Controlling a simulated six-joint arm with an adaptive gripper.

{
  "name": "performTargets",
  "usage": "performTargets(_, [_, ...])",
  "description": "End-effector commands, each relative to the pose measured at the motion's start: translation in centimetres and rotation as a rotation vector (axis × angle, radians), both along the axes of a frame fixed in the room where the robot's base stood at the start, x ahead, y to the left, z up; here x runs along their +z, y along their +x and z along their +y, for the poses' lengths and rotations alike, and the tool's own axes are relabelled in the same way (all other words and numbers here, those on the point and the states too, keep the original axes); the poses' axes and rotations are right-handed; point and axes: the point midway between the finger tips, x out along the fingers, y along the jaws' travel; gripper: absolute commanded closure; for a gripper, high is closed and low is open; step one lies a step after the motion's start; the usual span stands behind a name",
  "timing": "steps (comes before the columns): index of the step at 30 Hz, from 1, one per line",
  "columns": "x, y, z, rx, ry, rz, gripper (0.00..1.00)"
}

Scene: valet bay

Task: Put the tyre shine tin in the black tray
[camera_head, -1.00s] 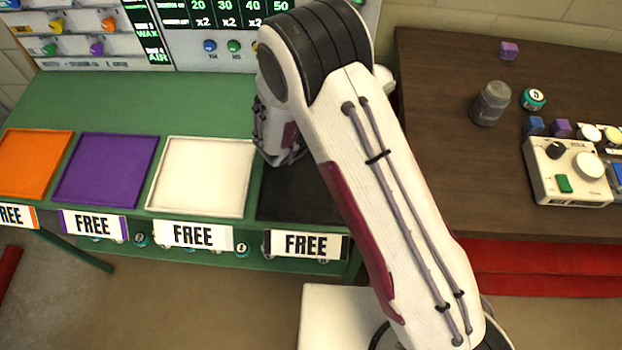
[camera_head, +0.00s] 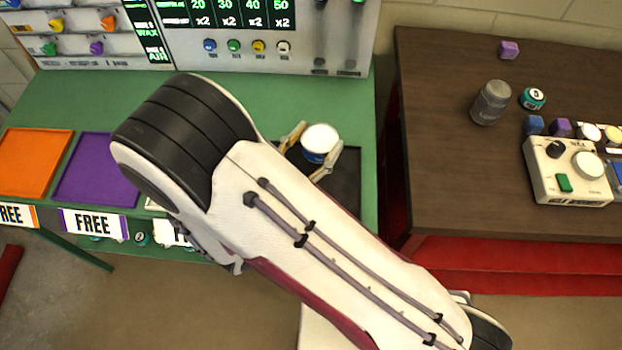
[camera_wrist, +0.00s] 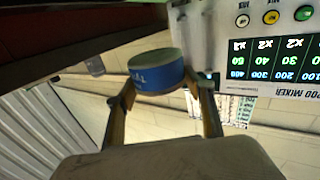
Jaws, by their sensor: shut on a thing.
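The tin (camera_head: 320,140) has a white top and a blue side. My gripper (camera_head: 308,150) is shut on it, one finger on each side. In the wrist view the tin (camera_wrist: 156,72) shows its blue side with partly readable lettering, between the two fingers (camera_wrist: 160,92). The black tray (camera_head: 340,193) lies at the right end of the green bench. The tin appears over its back part; its height above the tray is unclear. My arm hides the tray's left and front parts.
Orange (camera_head: 34,165) and purple (camera_head: 95,170) trays lie to the left. My arm covers nearly all of the white tray. A brown table (camera_head: 440,150) at the right holds a grey canister (camera_head: 491,102), a teal tin (camera_head: 533,98) and a control box (camera_head: 570,170). A panel (camera_head: 270,45) stands behind the bench.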

Motion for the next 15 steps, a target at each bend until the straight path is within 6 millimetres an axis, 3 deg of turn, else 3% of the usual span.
performTargets(6, [0.3,-3.4,1.0,0.066,-0.001,0.001,0.75])
performTargets(15, [0.7,-5.7,1.4,0.111,0.0,0.0,0.75])
